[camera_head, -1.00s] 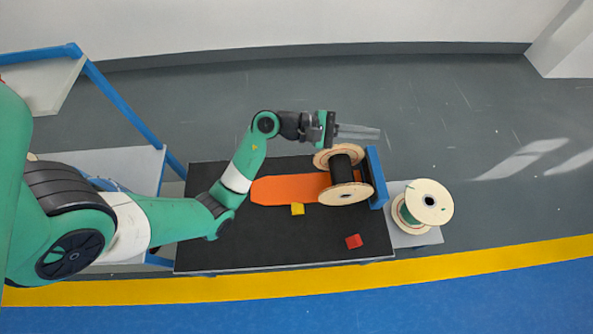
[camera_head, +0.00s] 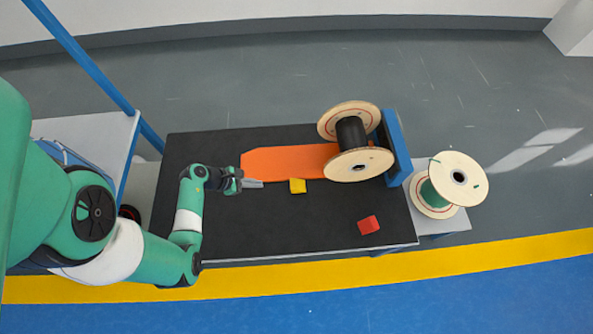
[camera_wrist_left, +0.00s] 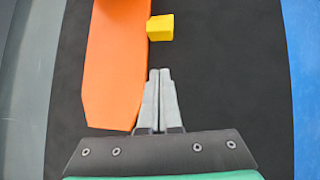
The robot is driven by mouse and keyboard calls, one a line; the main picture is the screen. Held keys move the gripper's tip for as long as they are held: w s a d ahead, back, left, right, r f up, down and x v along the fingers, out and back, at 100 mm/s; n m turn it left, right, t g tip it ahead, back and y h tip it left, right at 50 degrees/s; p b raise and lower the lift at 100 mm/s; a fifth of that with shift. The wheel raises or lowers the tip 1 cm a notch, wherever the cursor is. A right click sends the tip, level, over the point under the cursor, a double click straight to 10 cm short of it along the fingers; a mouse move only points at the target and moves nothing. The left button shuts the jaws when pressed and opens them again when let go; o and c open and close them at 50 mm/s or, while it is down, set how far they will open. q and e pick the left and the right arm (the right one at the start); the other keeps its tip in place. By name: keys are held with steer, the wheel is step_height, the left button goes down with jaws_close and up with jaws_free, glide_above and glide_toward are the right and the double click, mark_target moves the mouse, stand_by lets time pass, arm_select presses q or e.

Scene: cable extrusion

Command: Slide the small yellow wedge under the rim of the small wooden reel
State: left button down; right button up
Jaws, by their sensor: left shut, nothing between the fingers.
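The small yellow wedge (camera_head: 297,186) lies on the black table top, against the near edge of the orange strip. The small wooden reel (camera_head: 359,165), with black cable on it, lies on its side at the right end of the strip, its rims upright. My left gripper (camera_head: 262,184) is shut and empty, to the left of the wedge and pointing toward it, with a gap between. In the left wrist view the wedge (camera_wrist_left: 160,27) is ahead of the closed fingertips (camera_wrist_left: 159,72). The reel is outside that view. My right gripper does not show.
The orange strip (camera_head: 280,161) runs along the table (camera_head: 290,224) to the reel. A blue upright plate (camera_head: 397,147) stands right of the reel. A red block (camera_head: 368,225) lies near the front right. Another reel with green cable (camera_head: 458,178) stands on a grey side surface. The front middle is clear.

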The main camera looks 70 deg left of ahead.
mark_target(297, 185)
arm_select(q)
steer(key=b+x, duration=0.9)
steer(key=x, duration=0.1)
steer(key=shift+w+d+f, duration=0.1)
steer(key=shift+w+f, duration=0.1)
steer(key=shift+f, duration=0.05)
steer(key=shift+w+f, duration=0.45)
steer(key=shift+w, duration=0.05)
steer(key=shift+w, duration=0.15)
steer(key=shift+w+d+p, duration=0.1)
steer(key=shift+w+d, duration=0.2)
steer(key=shift+w, duration=0.75)
steer(key=shift+w+d+p, duration=0.1)
steer(key=shift+w+d, duration=0.25)
steer(key=shift+w, duration=0.75)
steer(key=shift+w+d+p, duration=0.1)
steer(key=shift+w+d, duration=0.2)
steer(key=shift+w, duration=0.75)
steer(key=shift+w+d, duration=0.25)
steer(key=shift+w, duration=0.55)
steer(key=shift+w+d, duration=0.2)
steer(key=shift+w, duration=0.6)
steer(key=shift+w+d, duration=0.25)
steer(key=shift+w, duration=0.55)
steer(key=shift+w+d, duration=0.2)
steer(key=shift+w, duration=0.35)
steer(key=shift+w+d, duration=0.15)
steer(key=shift+w, duration=0.4)
steer(key=shift+s, duration=0.15)
